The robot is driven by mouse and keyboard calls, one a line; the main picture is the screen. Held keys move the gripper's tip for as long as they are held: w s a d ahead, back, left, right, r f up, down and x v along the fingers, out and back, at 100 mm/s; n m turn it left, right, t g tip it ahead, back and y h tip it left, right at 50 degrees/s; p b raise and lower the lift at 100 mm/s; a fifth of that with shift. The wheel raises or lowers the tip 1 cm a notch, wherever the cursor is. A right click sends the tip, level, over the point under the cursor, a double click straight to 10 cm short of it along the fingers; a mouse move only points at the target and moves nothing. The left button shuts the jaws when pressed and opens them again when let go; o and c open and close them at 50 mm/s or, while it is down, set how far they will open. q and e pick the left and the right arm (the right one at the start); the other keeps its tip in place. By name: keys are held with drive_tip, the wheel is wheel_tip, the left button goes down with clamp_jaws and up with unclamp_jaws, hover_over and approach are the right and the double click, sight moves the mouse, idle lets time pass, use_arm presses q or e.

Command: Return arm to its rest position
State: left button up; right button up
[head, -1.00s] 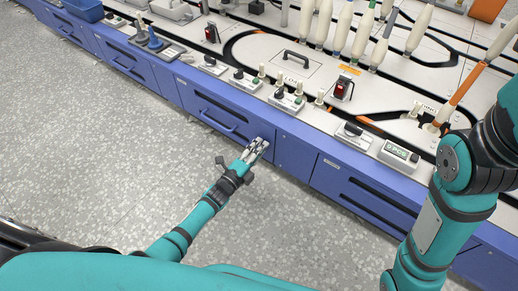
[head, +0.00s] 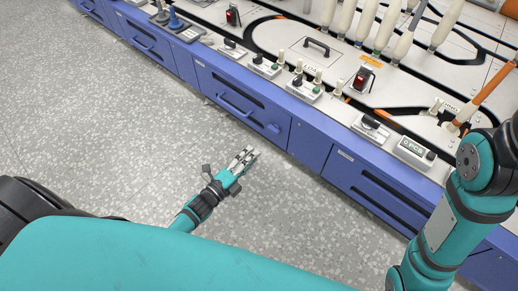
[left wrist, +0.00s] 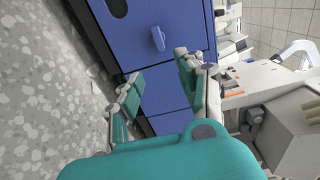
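My left gripper (head: 244,160) shows near the middle of the head view, with the grey floor behind it, in front of the blue cabinet (head: 262,120). In the left wrist view its two fingers (left wrist: 157,70) stand apart with nothing between them, so it is open and empty. The cabinet front with a small handle (left wrist: 158,38) shows beyond the fingers. My right arm (head: 455,205) rises at the right edge of the head view; its gripper is out of the frame.
The long machine bench carries upright bobbins (head: 405,45), switch boxes, a red switch (head: 362,79) and a counter display (head: 412,150). A drawer handle (head: 236,111) juts from the cabinet front. The speckled floor (head: 100,120) at left is clear.

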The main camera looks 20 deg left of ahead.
use_arm(q)
drive_tip(key=shift+s+a, duration=0.1)
drive_tip(key=shift+s, duration=0.2)
drive_tip(key=shift+r, duration=0.1)
